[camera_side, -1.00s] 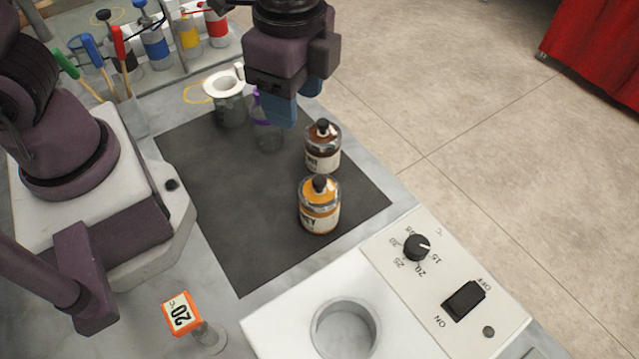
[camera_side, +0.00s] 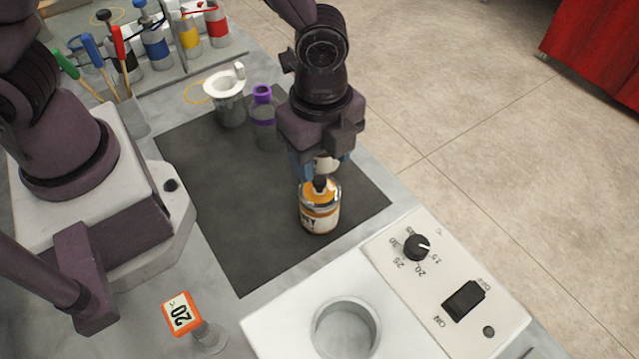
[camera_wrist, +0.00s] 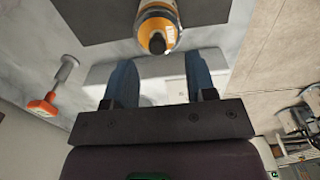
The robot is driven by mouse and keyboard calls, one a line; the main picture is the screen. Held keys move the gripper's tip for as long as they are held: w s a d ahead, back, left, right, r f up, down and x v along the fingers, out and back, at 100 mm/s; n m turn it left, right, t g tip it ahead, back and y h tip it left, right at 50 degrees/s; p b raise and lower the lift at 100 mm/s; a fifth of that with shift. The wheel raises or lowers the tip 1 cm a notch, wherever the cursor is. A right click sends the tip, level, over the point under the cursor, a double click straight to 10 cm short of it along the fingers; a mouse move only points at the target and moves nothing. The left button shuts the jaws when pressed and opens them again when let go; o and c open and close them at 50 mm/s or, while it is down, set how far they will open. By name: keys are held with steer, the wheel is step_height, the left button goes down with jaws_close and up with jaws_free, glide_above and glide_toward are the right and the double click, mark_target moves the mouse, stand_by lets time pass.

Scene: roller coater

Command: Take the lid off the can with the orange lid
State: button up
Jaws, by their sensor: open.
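The can with the orange lid (camera_side: 320,212) stands upright on the dark mat, with a black knob on its lid. It also shows at the top of the wrist view (camera_wrist: 158,22), ahead of the open fingers. My gripper (camera_side: 321,172) is open, with blue fingers, just behind and above this can in the side view. In the wrist view its fingers (camera_wrist: 157,84) are spread apart with nothing between them.
A bottle with a purple ring (camera_side: 264,115) and a grey cup with a white rim (camera_side: 229,98) stand at the back of the mat (camera_side: 225,200). A white device (camera_side: 290,305) with a round well and control panel is in front. The mat's left part is clear.

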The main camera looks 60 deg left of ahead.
mark_target(320, 179)
steer(key=f, duration=0.5)
steer(key=shift+s, duration=0.2)
steer(key=shift+r, duration=0.1)
jaws_close()
